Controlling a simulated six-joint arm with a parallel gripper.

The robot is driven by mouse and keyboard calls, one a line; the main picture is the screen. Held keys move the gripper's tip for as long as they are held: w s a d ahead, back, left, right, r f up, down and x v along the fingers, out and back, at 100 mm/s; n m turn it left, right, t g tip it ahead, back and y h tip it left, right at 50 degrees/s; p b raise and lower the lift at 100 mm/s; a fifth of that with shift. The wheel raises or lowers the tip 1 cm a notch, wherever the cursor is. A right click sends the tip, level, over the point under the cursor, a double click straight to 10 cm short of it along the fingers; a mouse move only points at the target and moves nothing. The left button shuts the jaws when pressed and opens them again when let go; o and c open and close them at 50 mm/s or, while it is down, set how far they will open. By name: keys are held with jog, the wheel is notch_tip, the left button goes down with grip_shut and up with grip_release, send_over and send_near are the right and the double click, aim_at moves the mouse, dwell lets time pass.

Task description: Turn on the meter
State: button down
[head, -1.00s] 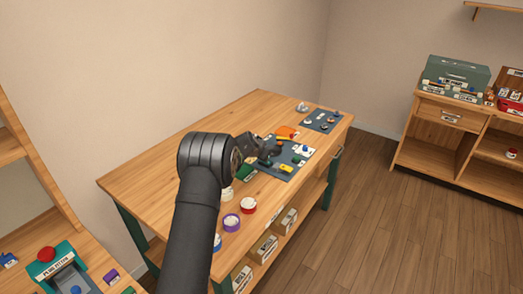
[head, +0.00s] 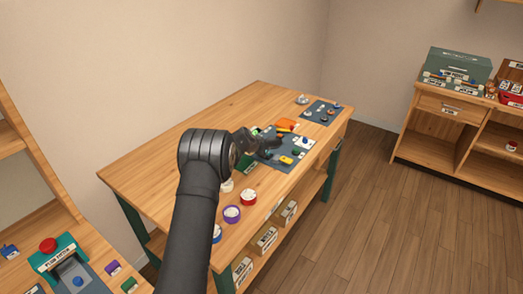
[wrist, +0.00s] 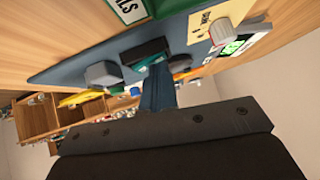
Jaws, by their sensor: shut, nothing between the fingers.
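A pale yellow panel with a grey-white knob (wrist: 221,31) and a small green-and-white screen (wrist: 237,46) lies at the upper right of the wrist view. It looks like the meter, but its label is too small to read for certain. My gripper (wrist: 158,88) is shut and empty, pointing at a dark green block (wrist: 145,53) on the blue-grey mat (wrist: 75,68). The knob is right of the fingers and apart from them. In the head view, my gripper (head: 270,144) is over the mat (head: 285,163) and hides part of what lies there.
The mat also holds a yellow piece (head: 286,160) and other small parts. A smaller mat (head: 322,112) lies at the table's far end. Tape rolls, purple (head: 232,214) and red (head: 248,198), sit near the front edge. The wooden table (head: 160,165) is bare on the left.

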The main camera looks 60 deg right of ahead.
jog(key=shift+s+f, duration=0.15)
jog(key=shift+f, duration=0.05)
jog(key=shift+s, duration=0.75)
jog(key=shift+r, duration=0.15)
jog(key=r, duration=0.4)
jog(key=shift+s+a+r, duration=0.25)
jog(key=shift+s+r, duration=0.05)
jog(key=shift+s, duration=0.1)
jog(key=v, duration=0.9)
jog(key=shift+s, duration=0.25)
jog(key=shift+w, duration=0.1)
jog(key=shift+w+r+t, duration=0.25)
jog(key=shift+w+t, duration=0.05)
jog(key=shift+w, duration=0.35)
